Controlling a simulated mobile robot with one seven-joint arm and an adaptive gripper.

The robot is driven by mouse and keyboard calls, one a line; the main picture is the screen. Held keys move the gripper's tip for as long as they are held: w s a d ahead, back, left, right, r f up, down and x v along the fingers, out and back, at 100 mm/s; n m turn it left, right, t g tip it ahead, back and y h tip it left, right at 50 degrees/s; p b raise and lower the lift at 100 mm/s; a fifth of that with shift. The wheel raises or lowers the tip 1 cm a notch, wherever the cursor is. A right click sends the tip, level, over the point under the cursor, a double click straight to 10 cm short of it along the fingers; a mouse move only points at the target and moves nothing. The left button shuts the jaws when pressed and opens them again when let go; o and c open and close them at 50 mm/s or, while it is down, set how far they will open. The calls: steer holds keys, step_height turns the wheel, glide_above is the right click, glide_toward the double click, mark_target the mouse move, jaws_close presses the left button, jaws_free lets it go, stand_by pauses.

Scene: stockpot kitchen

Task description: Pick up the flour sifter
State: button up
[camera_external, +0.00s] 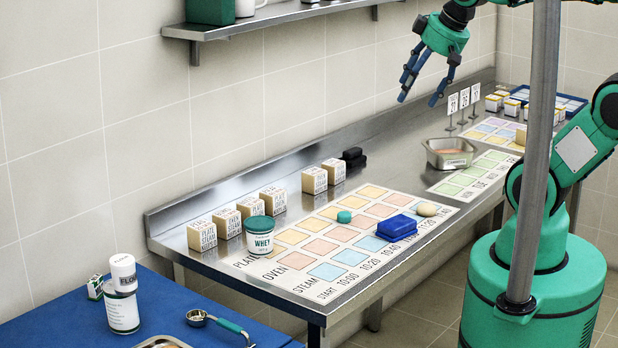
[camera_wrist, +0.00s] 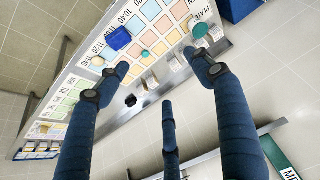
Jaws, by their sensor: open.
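A white canister (camera_external: 123,300) with dark green lettering that reads as flour stands upright on the blue surface at the lower left of the external view. I take it to be the flour sifter. I cannot make it out in the wrist view. My gripper (camera_external: 419,98) is high above the steel counter, far to the right of the canister and well apart from it. Its blue fingers are spread open with nothing between them, as the wrist view also shows (camera_wrist: 158,75).
The steel counter carries a printed chart (camera_external: 335,248), a whey tub (camera_external: 259,236), a blue box (camera_external: 397,228), a metal tray (camera_external: 449,153) and several labelled blocks. A wall shelf (camera_external: 270,17) hangs above.

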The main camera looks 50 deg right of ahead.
steer(key=w+a+r+n+p, duration=0.1)
steer(key=w+a+r+n, duration=0.1)
steer(key=w+a, duration=1)
steer(key=n+g+y+p, duration=0.2)
steer(key=n, duration=0.2)
glide_above(123, 259)
steer(key=s+d, duration=0.3)
steer(key=s, duration=0.1)
step_height(123, 259, down, 20)
steer(key=shift+a+f, duration=0.1)
steer(key=shift+a, duration=0.05)
steer(key=shift+x, duration=4.35)
steer(key=shift+w+a, duration=0.1)
